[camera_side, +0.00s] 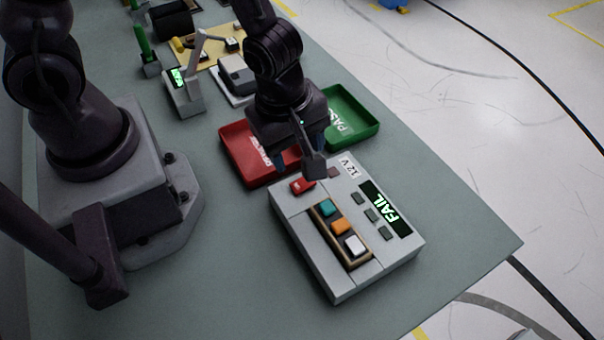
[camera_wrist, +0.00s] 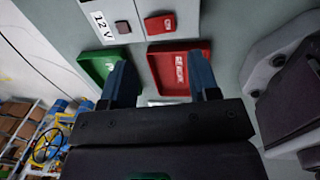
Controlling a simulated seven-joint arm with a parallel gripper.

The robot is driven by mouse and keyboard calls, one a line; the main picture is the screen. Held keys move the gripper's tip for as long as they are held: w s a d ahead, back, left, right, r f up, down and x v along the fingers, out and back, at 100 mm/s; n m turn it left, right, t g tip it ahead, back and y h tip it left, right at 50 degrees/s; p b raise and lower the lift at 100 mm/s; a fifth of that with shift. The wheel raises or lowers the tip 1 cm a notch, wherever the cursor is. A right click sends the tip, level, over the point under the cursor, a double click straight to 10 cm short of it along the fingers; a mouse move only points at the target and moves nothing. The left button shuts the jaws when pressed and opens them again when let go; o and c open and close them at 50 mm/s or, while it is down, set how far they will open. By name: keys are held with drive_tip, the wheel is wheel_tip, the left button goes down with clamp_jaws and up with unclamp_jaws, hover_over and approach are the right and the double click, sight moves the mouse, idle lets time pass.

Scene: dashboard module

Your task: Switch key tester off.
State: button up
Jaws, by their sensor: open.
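The key tester (camera_side: 345,275) is a light grey box at the front of the table. Its dark display (camera_side: 386,209) reads FAIL in green. A red switch (camera_side: 302,186) sits on its top near the end closest to my gripper; it also shows at the top of the wrist view (camera_wrist: 160,24), with small white lettering. I cannot tell which way the switch is tipped. My gripper (camera_side: 298,142) is open above the trays, beside that end of the tester and apart from the switch. In the wrist view its two blue fingers (camera_wrist: 162,82) stand apart with nothing gripped.
A tray on the tester holds teal, orange and white keys (camera_side: 340,226). A red tray (camera_side: 240,155) and a green PASS tray (camera_side: 358,118) lie under and beside my gripper. A small stand with a green display (camera_side: 185,92) is further back. The front right tabletop (camera_side: 460,240) is clear.

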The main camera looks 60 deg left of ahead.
sight(303, 184)
drive_tip(key=shift+w+f, duration=0.2)
drive_tip(key=shift+f, duration=1.15)
drive_tip(key=shift+w+f, duration=0.2)
drive_tip(key=shift+f, duration=1.15)
drive_tip(key=shift+w+f, duration=0.2)
drive_tip(key=shift+f, duration=1.15)
drive_tip(key=shift+c, duration=0.2)
